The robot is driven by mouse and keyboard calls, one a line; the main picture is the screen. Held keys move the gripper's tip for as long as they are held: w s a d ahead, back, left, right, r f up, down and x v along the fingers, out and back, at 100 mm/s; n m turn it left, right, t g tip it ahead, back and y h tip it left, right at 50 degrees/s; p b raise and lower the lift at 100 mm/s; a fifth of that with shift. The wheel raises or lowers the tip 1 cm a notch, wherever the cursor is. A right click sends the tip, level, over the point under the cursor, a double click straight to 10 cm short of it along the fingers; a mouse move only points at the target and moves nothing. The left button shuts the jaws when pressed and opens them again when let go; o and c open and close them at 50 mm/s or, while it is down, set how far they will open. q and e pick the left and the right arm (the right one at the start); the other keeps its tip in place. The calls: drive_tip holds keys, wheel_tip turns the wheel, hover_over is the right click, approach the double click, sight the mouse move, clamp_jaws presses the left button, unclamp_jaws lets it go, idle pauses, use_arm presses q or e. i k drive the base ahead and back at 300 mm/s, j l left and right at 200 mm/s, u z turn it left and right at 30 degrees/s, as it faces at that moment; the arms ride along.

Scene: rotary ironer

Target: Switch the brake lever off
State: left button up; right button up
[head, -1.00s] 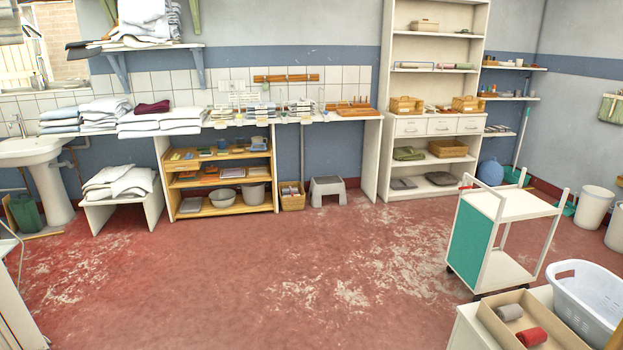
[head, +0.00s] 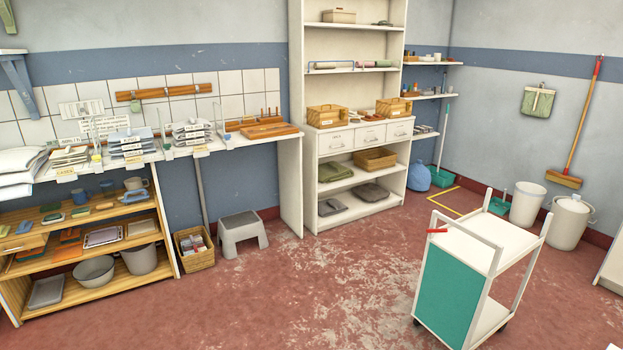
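A white trolley (head: 482,240) with a green side panel (head: 449,287) stands on the red floor at the lower right. A small red lever (head: 437,231) sticks out near the top of its left upright; it looks like the brake lever. It lies roughly level, but its exact setting is too small to tell. Neither of my grippers is in view, so nothing touches the trolley.
White shelves (head: 310,178) and a long counter (head: 240,139) line the back wall. A grey step stool (head: 242,232) stands by the counter. White bins (head: 527,204) and a broom (head: 586,118) are at the right wall. Floor left of the trolley is clear.

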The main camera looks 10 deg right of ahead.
sight(461, 266)
drive_tip(key=i+z, duration=0.25)
drive_tip(key=i, duration=0.25)
drive_tip(key=i+z, duration=0.2)
drive_tip(key=i, duration=0.3)
drive_tip(key=i+j+z, duration=0.25)
drive_tip(key=i, duration=0.25)
drive_tip(key=i+l+z, duration=0.35)
drive_tip(key=i, duration=0.15)
drive_tip(key=i+l+z, duration=0.1)
drive_tip(key=i+z, duration=0.2)
drive_tip(key=i, duration=0.2)
